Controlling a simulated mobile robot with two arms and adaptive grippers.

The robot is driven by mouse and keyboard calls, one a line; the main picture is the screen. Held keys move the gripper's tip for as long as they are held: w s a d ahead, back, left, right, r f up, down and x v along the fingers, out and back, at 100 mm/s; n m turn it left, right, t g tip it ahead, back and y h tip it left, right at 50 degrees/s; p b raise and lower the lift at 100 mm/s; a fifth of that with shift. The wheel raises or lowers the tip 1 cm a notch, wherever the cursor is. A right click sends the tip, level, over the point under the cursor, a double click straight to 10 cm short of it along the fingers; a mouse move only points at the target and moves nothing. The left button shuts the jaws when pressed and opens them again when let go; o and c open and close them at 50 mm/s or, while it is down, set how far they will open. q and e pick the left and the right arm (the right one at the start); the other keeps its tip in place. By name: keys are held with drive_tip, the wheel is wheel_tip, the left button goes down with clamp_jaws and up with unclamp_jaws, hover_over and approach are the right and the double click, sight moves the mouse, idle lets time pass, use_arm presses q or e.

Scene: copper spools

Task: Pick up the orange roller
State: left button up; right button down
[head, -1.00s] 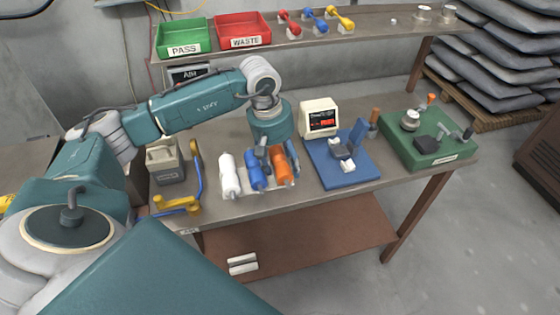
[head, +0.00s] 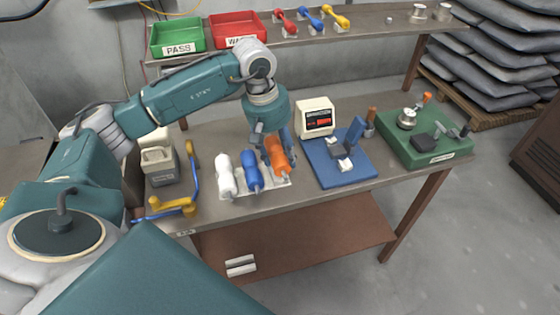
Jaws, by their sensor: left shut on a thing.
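The orange roller (head: 277,157) is at the right end of a row of three on the workbench, beside a blue roller (head: 251,171) and a white roller (head: 226,175). My left gripper (head: 273,139) reaches down from above and is shut on the orange roller at its upper end. The roller is tilted and appears slightly raised above the pale holder (head: 280,183). The gripper partly hides its top. My right gripper is not in view.
A blue fixture plate (head: 357,174) and a small monitor (head: 317,118) stand right of the rollers. A green board (head: 442,146) is farther right. A yellow-handled blue frame (head: 178,206) lies left. Green (head: 176,47) and red bins (head: 237,38) sit on the shelf behind.

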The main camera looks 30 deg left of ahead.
sight(280, 152)
use_arm(q)
wheel_tip(280, 152, up, 17)
drive_tip(key=b, duration=0.2)
drive_tip(key=shift+f, duration=0.2)
idle(0.4)
